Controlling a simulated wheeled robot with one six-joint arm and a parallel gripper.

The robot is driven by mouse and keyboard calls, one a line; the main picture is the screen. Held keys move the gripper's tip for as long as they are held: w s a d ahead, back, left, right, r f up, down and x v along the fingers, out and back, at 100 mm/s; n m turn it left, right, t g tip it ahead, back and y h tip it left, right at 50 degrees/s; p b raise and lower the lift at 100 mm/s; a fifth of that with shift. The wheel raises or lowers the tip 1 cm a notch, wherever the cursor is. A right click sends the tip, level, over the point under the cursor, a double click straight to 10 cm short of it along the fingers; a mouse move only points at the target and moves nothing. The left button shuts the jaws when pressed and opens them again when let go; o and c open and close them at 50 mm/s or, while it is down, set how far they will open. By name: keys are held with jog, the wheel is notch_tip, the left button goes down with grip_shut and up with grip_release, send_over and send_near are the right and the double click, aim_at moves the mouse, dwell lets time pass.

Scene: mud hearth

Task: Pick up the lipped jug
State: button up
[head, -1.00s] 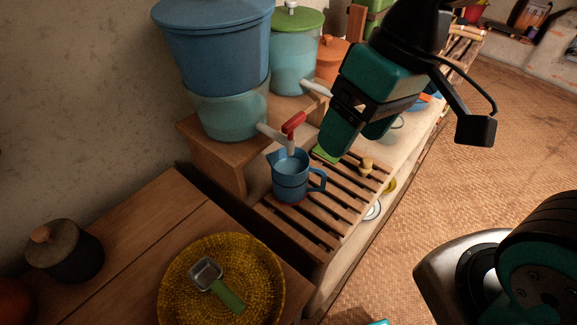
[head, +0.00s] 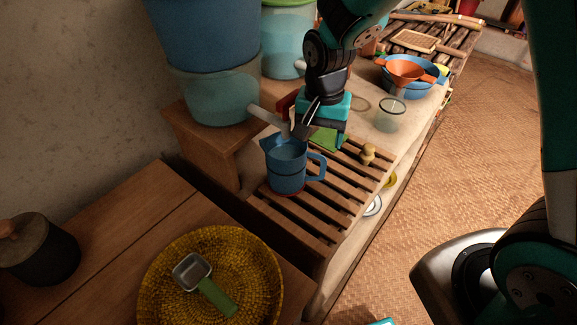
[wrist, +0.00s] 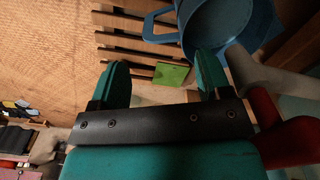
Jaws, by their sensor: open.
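The lipped jug (head: 286,168) is blue and stands upright on the slatted wooden rack, below a pale spout, with its handle toward the right. It also shows at the top right of the wrist view (wrist: 222,22), its handle pointing left. My gripper (head: 322,136) is open and empty, pointing down just above and behind the jug's handle side in the head view. In the wrist view the two teal fingers (wrist: 162,78) are apart. The handle appears beyond them, not between them, and the right finger overlaps the jug's edge. I cannot tell whether they touch.
The spout (head: 270,118) and red tap lever (head: 284,104) of the water container (head: 215,95) are close to my gripper. A green square (wrist: 171,75) lies near the rack (head: 325,205). A woven tray (head: 165,285) with a scoop is at front left.

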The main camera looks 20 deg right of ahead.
aim_at(295, 165)
notch_tip(295, 165, down, 7)
jog(key=shift+f, duration=0.15)
jog(key=c, duration=1.3)
